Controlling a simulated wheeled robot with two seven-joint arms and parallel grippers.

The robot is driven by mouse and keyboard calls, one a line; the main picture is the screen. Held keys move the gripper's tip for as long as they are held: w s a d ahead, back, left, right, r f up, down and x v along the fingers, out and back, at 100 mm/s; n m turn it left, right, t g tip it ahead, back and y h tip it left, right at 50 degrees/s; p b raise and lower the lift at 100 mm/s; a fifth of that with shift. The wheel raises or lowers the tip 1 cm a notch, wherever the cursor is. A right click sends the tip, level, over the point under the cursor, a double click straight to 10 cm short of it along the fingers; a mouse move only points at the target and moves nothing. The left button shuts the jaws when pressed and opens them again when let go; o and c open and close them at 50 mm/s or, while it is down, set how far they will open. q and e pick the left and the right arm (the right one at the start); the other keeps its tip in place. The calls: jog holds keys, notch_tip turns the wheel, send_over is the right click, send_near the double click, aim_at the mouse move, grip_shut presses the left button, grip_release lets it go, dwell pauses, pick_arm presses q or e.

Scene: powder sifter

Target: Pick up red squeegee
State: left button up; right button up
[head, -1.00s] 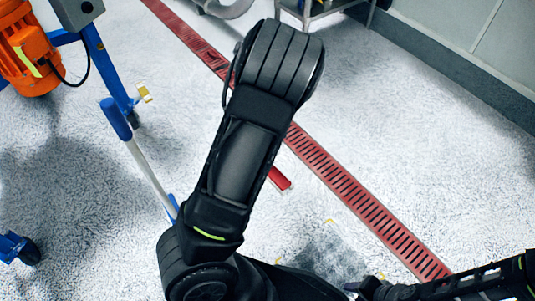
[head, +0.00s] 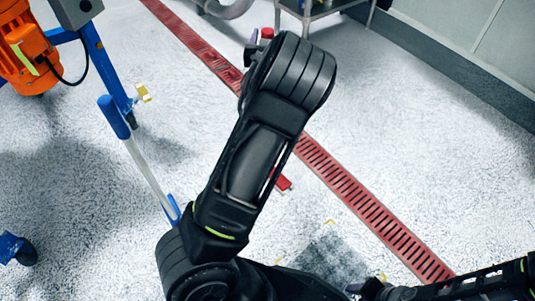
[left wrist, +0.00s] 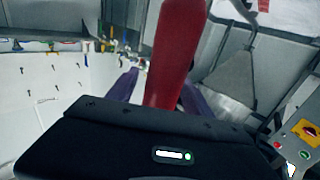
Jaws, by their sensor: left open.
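The red squeegee shows in the head view as a red end (head: 267,32) beyond my left wrist and a red piece (head: 283,183) beside my forearm; my arm hides the stretch between. In the left wrist view its thick red handle (left wrist: 176,50) rises between the purple fingers of my left gripper (left wrist: 160,88). The fingers are apart, one on each side of the handle; contact cannot be told. In the head view one purple finger (head: 254,37) shows just left of the red end. My right arm lies at the lower right; its fingers are not clear.
A red slotted floor drain (head: 365,210) runs diagonally across the pale floor. A white pole with a blue grip (head: 148,165) leans at left beside a blue frame with an orange motor (head: 28,55). A metal table (head: 318,10) stands at the top. Floor at right is clear.

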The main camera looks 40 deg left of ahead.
dwell(0.5)
pick_arm(q)
grip_shut()
dwell(0.4)
dwell(0.8)
jog(key=shift+r, duration=0.2)
